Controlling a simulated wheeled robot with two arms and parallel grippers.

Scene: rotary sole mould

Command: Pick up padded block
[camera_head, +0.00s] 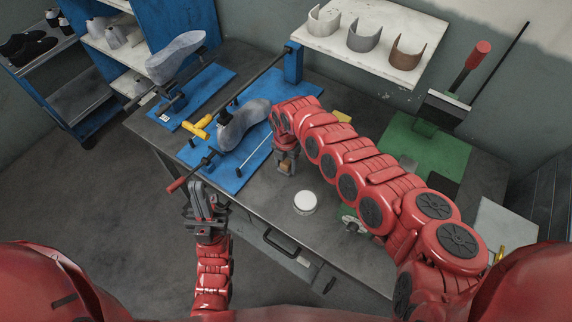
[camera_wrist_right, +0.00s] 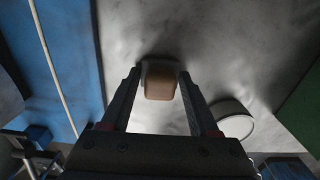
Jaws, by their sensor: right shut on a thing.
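The padded block (camera_wrist_right: 160,82) is a small tan-brown block with a pale backing. In the right wrist view it sits between the two fingertips of my right gripper (camera_wrist_right: 160,85), which is shut on it. In the head view my right gripper (camera_head: 285,160) points down at the grey table, right of the blue mat, and the block is mostly hidden. I cannot tell whether the block touches the table. My left gripper (camera_head: 205,192) is at the table's front left edge, near a red-handled rod; its finger gap is unclear.
A blue mat (camera_head: 228,178) bears a grey shoe last (camera_head: 243,125) and a yellow-handled tool (camera_head: 200,127). A white round jar (camera_head: 305,202) stands right of my right gripper. A green plate (camera_head: 425,142) lies further right. A white shelf (camera_head: 330,44) with curved pieces hangs behind.

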